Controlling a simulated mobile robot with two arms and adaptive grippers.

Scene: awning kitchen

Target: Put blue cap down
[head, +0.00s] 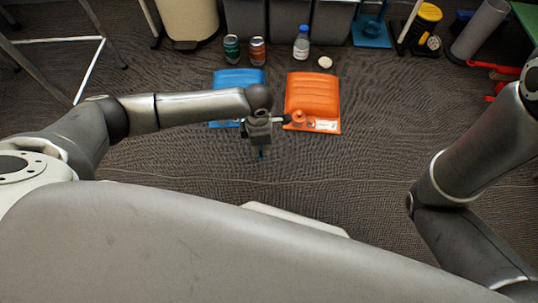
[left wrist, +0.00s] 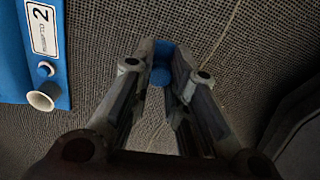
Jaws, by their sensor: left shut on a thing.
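My left gripper (head: 260,152) is shut on the blue cap (left wrist: 161,76), held between its fingertips. In the head view the cap shows as a small blue bit (head: 261,155) below the fingers. Carpet shows around it in the left wrist view; its height above the floor cannot be told. A blue canister (head: 238,80) lies partly behind my left arm. In the left wrist view the blue canister (left wrist: 62,88) has a label with a 2 and a white, open-looking spout (left wrist: 40,101). My right arm shows at the right, but its gripper is out of view.
An orange canister (head: 312,92) lies right of the blue one. Grey bins (head: 288,18) line the back. The carpet in front is mostly clear.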

